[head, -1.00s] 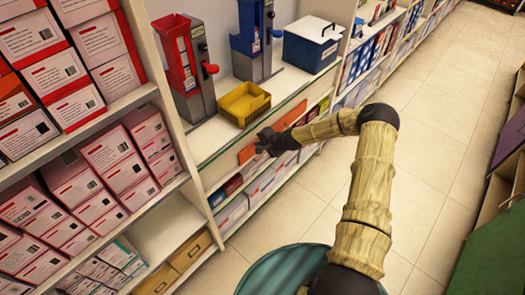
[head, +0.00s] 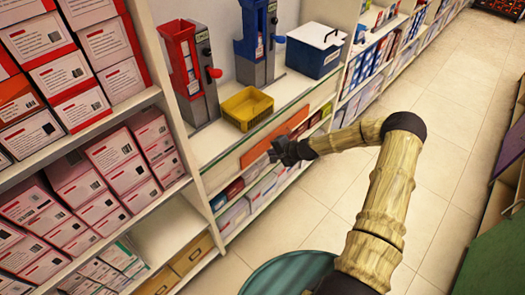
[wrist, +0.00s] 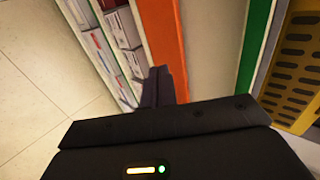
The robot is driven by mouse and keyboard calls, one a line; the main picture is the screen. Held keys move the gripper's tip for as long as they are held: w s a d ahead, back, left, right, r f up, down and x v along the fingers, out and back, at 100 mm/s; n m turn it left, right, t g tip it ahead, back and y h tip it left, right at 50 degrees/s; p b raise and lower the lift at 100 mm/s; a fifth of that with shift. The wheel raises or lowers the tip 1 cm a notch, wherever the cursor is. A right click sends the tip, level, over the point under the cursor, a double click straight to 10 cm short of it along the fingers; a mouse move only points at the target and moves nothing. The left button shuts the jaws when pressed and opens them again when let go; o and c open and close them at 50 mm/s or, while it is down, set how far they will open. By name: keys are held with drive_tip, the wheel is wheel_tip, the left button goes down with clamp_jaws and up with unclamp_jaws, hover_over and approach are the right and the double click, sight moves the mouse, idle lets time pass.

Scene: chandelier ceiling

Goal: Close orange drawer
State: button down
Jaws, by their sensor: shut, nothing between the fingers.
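The orange drawer (head: 262,148) shows in the head view as a long orange front below the counter shelf, under a yellow bin. My gripper (head: 279,149) is in front of it, overlapping its middle and lower edge in the picture. The gripper is shut and empty. In the wrist view the orange front (wrist: 166,35) is a strip at the top middle, close to my dark fingers (wrist: 160,88). I cannot tell whether the fingers touch it. How far the drawer stands out is hard to tell, and part of it is hidden behind my gripper.
Shelves of boxes (head: 115,155) fill the left. The tiled floor (head: 445,130) to the right is clear.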

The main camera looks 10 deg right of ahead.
drive_tip(key=v, duration=0.8)
drive_tip(key=shift+a, duration=0.15)
drive_tip(key=shift+s, duration=0.1)
drive_tip(key=s+a+r+n+g+h+p, duration=0.1)
drive_tip(key=s+r+n+g+h+p, duration=0.3)
drive_tip(key=s+r, duration=2.1)
wheel_tip(320, 180, up, 3)
drive_tip(key=n+h+p, duration=0.2)
drive_tip(key=n+p, duration=0.2)
drive_tip(key=n, duration=0.2)
drive_tip(key=shift+s+a+g, duration=0.15)
drive_tip(key=shift+s+g, duration=0.05)
drive_tip(key=shift+g, duration=0.2)
idle(0.4)
